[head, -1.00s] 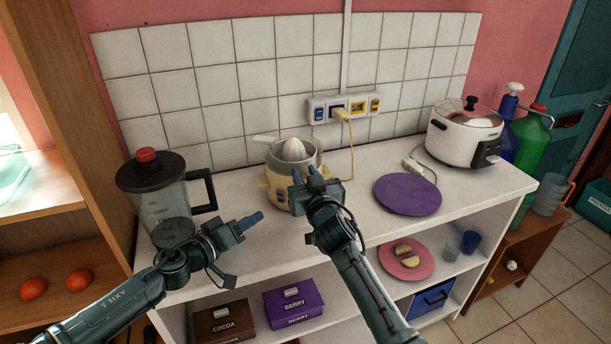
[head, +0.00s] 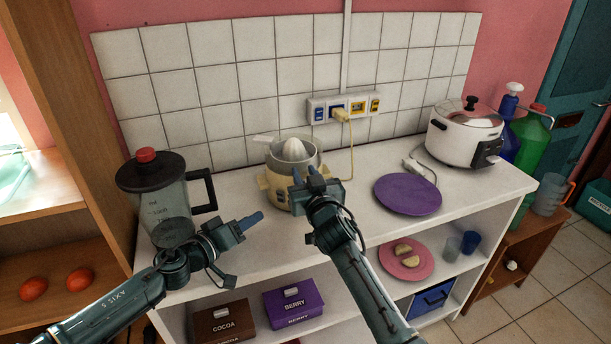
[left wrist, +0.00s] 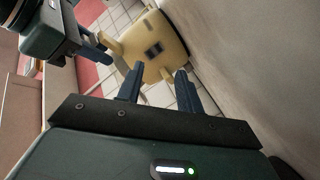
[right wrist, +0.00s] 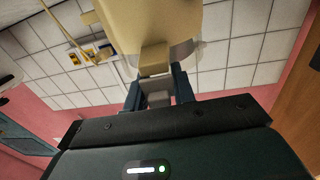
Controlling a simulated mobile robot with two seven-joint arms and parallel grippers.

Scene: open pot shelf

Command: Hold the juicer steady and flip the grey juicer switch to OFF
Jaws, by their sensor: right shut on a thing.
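The cream juicer (head: 275,186) stands on the white counter, with a grey bowl and white cone on top. In the left wrist view the juicer (left wrist: 172,52) shows a dark grey switch (left wrist: 153,49) on its side; its setting cannot be read. My right gripper (head: 304,174) is shut on a tab jutting from the juicer; this tab (right wrist: 155,58) shows between the fingers in the right wrist view. My left gripper (head: 257,217) is open and empty, in front of the juicer and apart from it. In the left wrist view its fingers (left wrist: 158,71) point toward the switch side.
A blender (head: 165,200) stands left of the juicer. A purple plate (head: 407,195) and a rice cooker (head: 464,137) are to the right. The juicer's yellow plug (head: 341,115) is in the wall socket strip (head: 319,114). Boxes (head: 293,305) sit on the shelf below.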

